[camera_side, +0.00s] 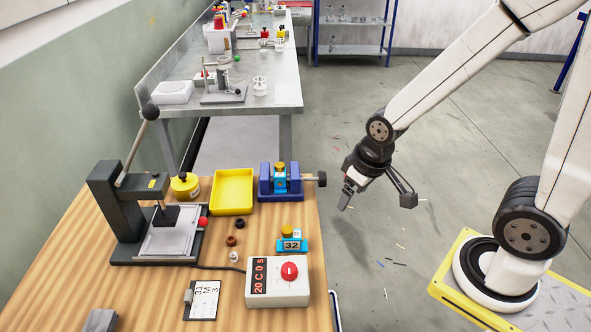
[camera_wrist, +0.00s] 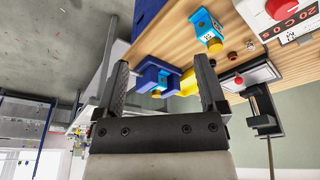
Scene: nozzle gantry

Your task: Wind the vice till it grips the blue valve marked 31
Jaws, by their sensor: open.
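The blue vice (camera_side: 265,190) stands near the right edge of the wooden table, its dark handle (camera_side: 320,179) pointing right over the edge. A light blue valve (camera_side: 279,183) with a yellow cap sits upright between its jaws; its number is not readable, and I cannot tell whether the jaws touch it. A second blue valve (camera_side: 292,246), marked 32, stands nearer the front. My gripper (camera_side: 376,204) is open and empty, off the table to the right of the handle. The wrist view shows the vice (camera_wrist: 147,79) beyond my open fingers (camera_wrist: 161,63).
A yellow tray (camera_side: 232,192) lies left of the vice. A press (camera_side: 120,210) with a long lever stands at the left. Floor right of the table is mostly free.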

